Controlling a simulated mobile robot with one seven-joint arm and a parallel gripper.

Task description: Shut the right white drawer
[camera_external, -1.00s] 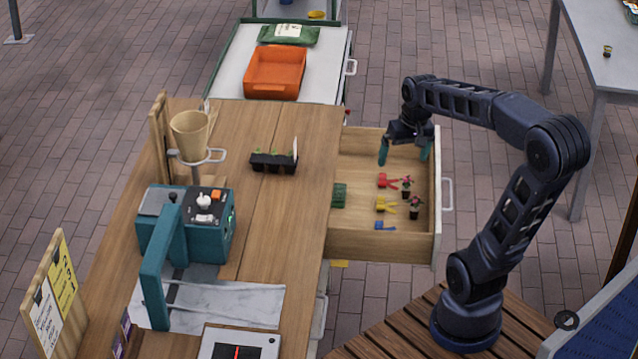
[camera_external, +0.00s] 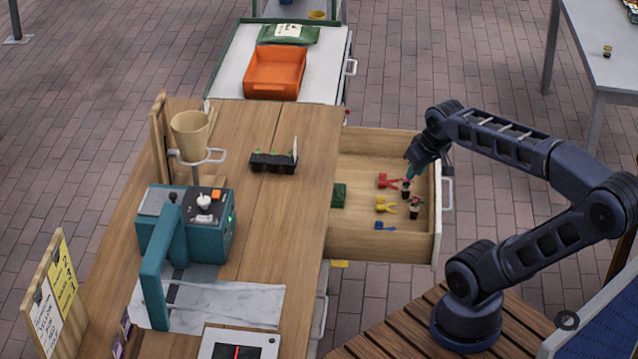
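The drawer (camera_external: 385,247) stands pulled out from the right side of the wooden workbench. Its front is white with a white handle (camera_external: 447,193) on the outer face. My gripper (camera_external: 408,172) is at the drawer's far right corner, over its inside near the front panel.
A teal machine (camera_external: 190,235) and a seedling tray (camera_external: 273,161) stand on the workbench (camera_external: 270,215).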

